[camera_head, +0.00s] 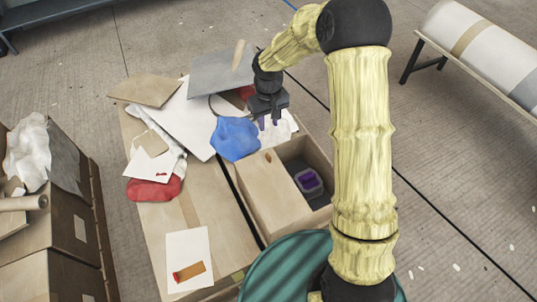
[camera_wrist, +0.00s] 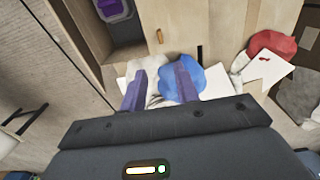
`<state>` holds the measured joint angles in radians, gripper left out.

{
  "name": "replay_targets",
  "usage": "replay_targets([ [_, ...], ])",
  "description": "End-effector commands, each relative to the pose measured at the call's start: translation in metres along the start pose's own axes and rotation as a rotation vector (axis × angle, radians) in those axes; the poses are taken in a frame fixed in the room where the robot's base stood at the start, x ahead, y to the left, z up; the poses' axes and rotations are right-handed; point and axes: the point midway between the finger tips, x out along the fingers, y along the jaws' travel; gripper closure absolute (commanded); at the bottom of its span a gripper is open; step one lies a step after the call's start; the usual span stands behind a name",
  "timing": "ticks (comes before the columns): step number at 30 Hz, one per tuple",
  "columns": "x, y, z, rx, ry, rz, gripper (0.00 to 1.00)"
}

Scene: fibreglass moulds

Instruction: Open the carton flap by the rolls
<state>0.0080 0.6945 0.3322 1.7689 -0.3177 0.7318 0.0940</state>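My gripper (camera_head: 268,122) hangs over the far end of the central wooden bench, above a crumpled white cloth (camera_head: 284,127) and right of a blue cloth (camera_head: 235,138). In the wrist view my gripper (camera_wrist: 161,90) has its two purple fingers apart with nothing held between them. Cardboard cartons (camera_head: 72,222) stand at the left edge of the head view. A tan roll (camera_head: 24,202) lies on top of them, by a grey upright piece (camera_head: 63,160) that may be a flap. I cannot tell for sure which part is the named flap.
The bench has an open compartment (camera_head: 318,208) holding a purple-filled container (camera_head: 308,181). A small wooden handle (camera_head: 268,157) sits beside it. Papers, boards and a red cloth (camera_head: 155,188) cover the bench's left side. A large white roll (camera_head: 485,52) rests on a stand at right.

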Motion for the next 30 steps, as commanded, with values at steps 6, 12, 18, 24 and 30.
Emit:
replay_targets([
  [6,0.004,0.000,0.000,0.001,0.000,0.000,0.69],
  [12,0.028,0.000,0.001,-0.001,-0.003,-0.001,0.69],
  [18,0.063,-0.001,0.001,-0.001,-0.004,-0.001,0.69],
  [24,0.098,0.000,0.001,0.000,-0.004,-0.001,0.69],
  [30,0.133,0.000,0.001,0.000,-0.003,-0.001,0.69],
])
